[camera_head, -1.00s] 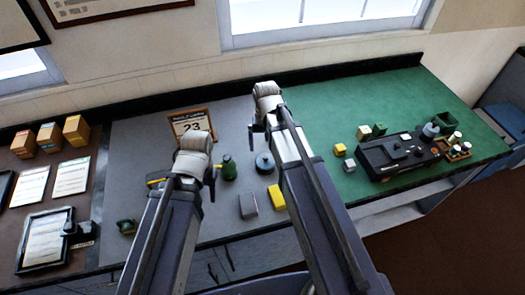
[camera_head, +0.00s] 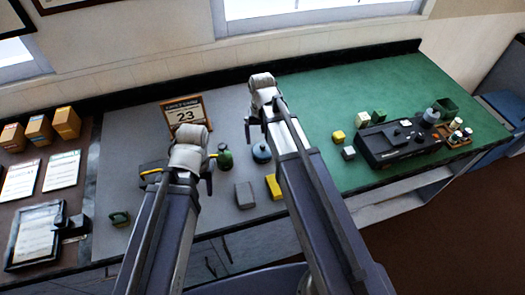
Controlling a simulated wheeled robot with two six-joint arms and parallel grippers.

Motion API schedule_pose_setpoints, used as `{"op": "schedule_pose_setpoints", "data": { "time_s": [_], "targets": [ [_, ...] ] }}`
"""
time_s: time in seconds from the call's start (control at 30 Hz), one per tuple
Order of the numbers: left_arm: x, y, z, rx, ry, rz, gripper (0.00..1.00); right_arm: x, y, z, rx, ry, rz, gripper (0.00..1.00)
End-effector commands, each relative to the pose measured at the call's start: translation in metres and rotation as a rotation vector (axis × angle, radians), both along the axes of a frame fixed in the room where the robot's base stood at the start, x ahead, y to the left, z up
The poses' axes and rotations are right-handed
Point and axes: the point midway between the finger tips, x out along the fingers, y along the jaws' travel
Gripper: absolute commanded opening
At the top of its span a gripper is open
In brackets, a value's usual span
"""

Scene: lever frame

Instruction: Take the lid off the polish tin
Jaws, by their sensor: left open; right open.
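A small round blue-grey tin (camera_head: 261,153), which looks like the polish tin, stands on the grey part of the worktop. Something small shows on its top; I cannot tell the lid apart from the body. My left gripper (camera_head: 190,165) is open, to the left of the tin, with its fingers partly hidden by its own wrist. My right gripper (camera_head: 266,112) is open, appearing above the tin in the picture and apart from it. No object shows in either gripper.
A grey block (camera_head: 244,195) and a yellow block (camera_head: 273,187) lie in front. A black device (camera_head: 398,145) sits on the green mat (camera_head: 345,98), whose back is clear.

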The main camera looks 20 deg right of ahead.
Motion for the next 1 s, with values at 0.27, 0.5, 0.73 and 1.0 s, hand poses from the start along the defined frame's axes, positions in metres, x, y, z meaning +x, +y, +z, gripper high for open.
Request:
{"op": "schedule_pose_setpoints", "data": {
  "time_s": [0.27, 0.5, 0.73, 1.0],
  "targets": [
    [0.0, 0.0, -0.039, 0.0, 0.0, 0.001, 0.5, 0.003, -0.003, -0.039, 0.0, 0.0, 0.0, 1.0],
    [0.0, 0.0, -0.043, 0.0, 0.0, 0.002, 0.5, 0.003, -0.003, -0.043, 0.0, 0.0, 0.0, 1.0],
    [0.0, 0.0, -0.042, 0.0, 0.0, 0.002, 0.5, 0.003, -0.003, -0.042, 0.0, 0.0, 0.0, 0.86],
    [0.0, 0.0, -0.042, 0.0, 0.0, 0.002, 0.5, 0.003, -0.003, -0.042, 0.0, 0.0, 0.0, 0.56]
  ]
}}
